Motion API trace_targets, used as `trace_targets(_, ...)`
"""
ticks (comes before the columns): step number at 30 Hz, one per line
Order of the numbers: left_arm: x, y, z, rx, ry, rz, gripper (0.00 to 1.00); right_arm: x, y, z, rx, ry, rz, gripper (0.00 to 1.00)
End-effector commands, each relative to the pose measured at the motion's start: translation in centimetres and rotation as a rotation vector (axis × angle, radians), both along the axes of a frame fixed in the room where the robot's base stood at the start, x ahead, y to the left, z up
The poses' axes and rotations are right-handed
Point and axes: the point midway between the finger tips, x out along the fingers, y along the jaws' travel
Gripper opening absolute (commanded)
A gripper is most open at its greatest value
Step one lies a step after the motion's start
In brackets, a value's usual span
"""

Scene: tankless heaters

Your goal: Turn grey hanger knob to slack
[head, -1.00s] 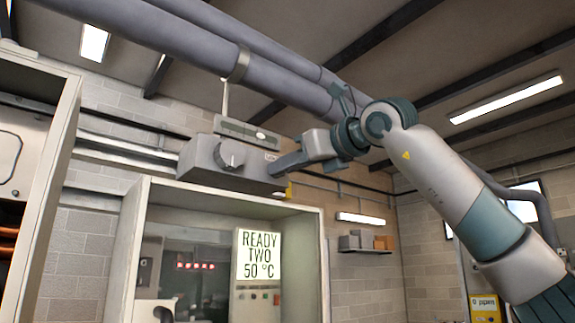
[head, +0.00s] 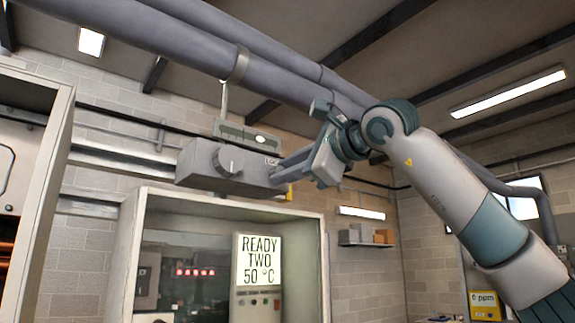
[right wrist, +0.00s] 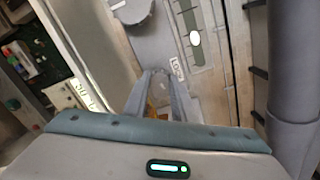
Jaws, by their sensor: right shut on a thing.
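A grey hanger box (head: 203,171) hangs under the big pipes, with a round grey dial (head: 229,162) on its front. The dial's pale mark stands nearly upright. My right gripper (head: 276,174) comes from the right and is shut at the box's right end, beside a small label. The part in its fingers, taken as the grey hanger knob, is hidden by them. In the right wrist view the fingers (right wrist: 161,76) meet the box end, and the dial (right wrist: 130,12) shows in part at the top, clear of them. My left gripper is not in view.
A green-grey gauge plate (head: 238,133) sits just behind the box. Thick pipes (head: 262,72) run overhead, close to my right wrist. A wall shelf (head: 366,244) stands at right.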

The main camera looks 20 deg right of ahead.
Motion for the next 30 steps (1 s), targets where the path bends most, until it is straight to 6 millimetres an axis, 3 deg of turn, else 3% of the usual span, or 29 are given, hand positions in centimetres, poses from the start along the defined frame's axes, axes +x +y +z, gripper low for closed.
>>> trace_targets(30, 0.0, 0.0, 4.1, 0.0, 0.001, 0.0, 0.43, 0.0, 0.1, -0.1, -0.86, -0.311, 0.001, 0.01)
